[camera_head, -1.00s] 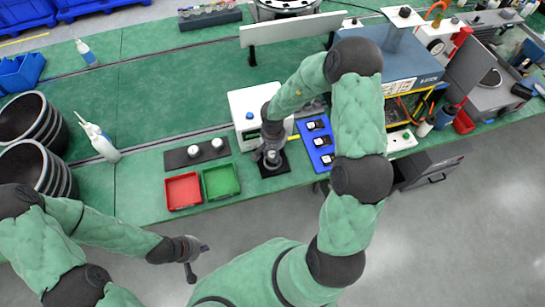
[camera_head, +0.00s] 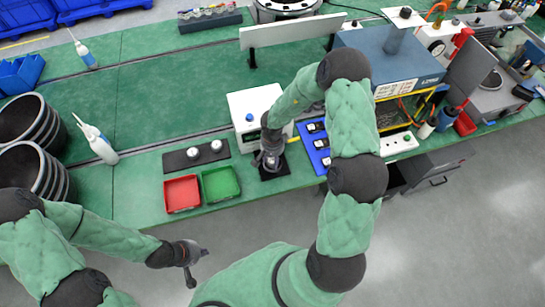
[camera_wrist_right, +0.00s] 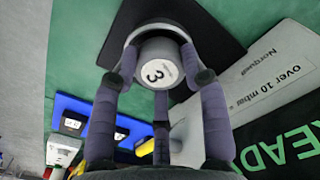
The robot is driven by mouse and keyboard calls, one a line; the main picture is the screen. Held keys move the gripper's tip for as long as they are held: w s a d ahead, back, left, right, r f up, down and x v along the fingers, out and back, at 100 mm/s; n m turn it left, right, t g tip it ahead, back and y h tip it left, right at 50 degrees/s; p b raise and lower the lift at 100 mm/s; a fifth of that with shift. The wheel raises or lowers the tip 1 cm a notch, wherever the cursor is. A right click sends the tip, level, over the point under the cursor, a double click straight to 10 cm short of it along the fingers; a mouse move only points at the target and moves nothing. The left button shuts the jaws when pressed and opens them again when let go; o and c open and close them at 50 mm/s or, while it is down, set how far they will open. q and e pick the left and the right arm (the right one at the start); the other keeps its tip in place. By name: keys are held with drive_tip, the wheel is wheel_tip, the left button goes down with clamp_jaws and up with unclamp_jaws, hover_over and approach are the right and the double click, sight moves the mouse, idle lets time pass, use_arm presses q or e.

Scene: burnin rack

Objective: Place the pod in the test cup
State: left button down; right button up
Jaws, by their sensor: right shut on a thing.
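The pod (camera_wrist_right: 160,66) is a pale grey cylinder with a "3" on its round face. My right gripper (camera_wrist_right: 158,85) is shut on it, with fingers around its side. Behind the pod, a light rim, apparently the test cup (camera_wrist_right: 158,29), shows around its edge on a black pad (camera_wrist_right: 214,28). How deep the pod sits in it is hidden.
A white instrument box (camera_head: 247,103) stands right behind the pad. A blue board (camera_head: 311,143) lies to the right. To the left are a red tray (camera_head: 182,193), a green tray (camera_head: 220,184) and a dark holder (camera_head: 175,162) with two white pieces. A white bottle (camera_head: 101,146) stands further left.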

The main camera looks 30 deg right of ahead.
drive_tip(key=shift+f, duration=0.25)
drive_tip(key=o, duration=1.1)
